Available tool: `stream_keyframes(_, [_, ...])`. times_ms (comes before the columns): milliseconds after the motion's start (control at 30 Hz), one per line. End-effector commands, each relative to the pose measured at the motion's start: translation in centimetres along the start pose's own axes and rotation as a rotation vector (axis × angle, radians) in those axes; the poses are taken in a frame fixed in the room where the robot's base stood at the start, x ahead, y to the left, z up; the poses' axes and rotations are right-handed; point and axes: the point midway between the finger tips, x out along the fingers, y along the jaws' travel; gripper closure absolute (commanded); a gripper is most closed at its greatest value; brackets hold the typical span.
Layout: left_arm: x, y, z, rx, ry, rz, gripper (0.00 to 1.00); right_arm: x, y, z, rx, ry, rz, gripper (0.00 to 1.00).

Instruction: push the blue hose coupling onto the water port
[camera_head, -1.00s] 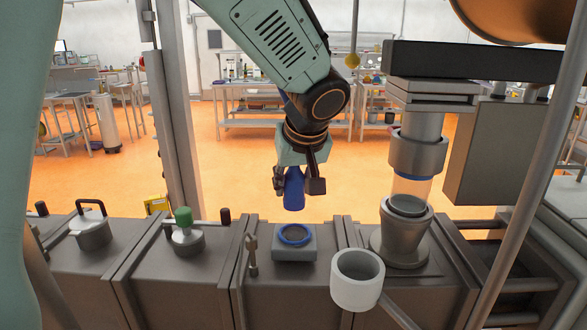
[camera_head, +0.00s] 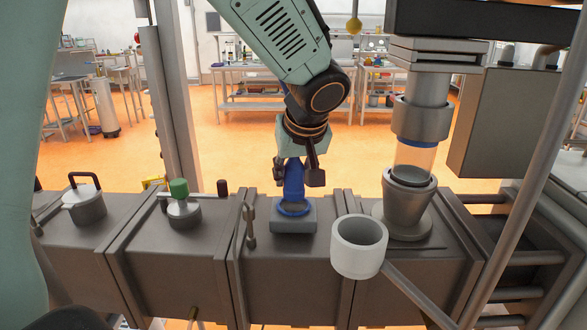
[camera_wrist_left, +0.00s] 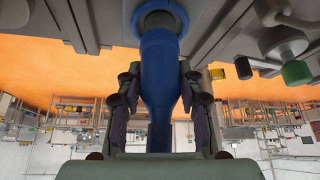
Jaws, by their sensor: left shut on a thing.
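The blue hose coupling (camera_head: 294,186) is bottle-shaped and hangs upright, narrow end up, in my left gripper (camera_head: 295,172). That gripper is shut on it. The water port (camera_head: 293,227) is a grey block with a blue ring on top, directly below the coupling in the head view. The coupling's lower end overlaps the far side of the ring there; the ring's grey inside still shows. In the left wrist view, the coupling (camera_wrist_left: 158,60) lies between both fingers, its wide end close to the blue ring (camera_wrist_left: 161,8). I cannot tell whether they touch. My right gripper is not in view.
A small lever (camera_head: 250,226) stands left of the port. A white cup (camera_head: 358,258) is close at the front right, and a metal column (camera_head: 407,205) stands at the right. A green-capped fitting (camera_head: 181,203) and a lidded pot (camera_head: 85,205) are further left.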

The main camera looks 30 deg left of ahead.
Motion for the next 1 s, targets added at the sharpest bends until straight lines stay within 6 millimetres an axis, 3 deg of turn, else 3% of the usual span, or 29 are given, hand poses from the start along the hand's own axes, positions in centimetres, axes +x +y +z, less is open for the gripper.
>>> stream_keyframes(200, [1.26, 0.03, 0.7, -0.001, 0.001, 0.001, 0.95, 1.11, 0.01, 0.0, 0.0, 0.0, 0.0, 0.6])
stream_keyframes(1000, [1.25, 0.01, 0.72, -0.001, 0.001, 0.002, 0.95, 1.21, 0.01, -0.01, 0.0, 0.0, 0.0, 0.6])
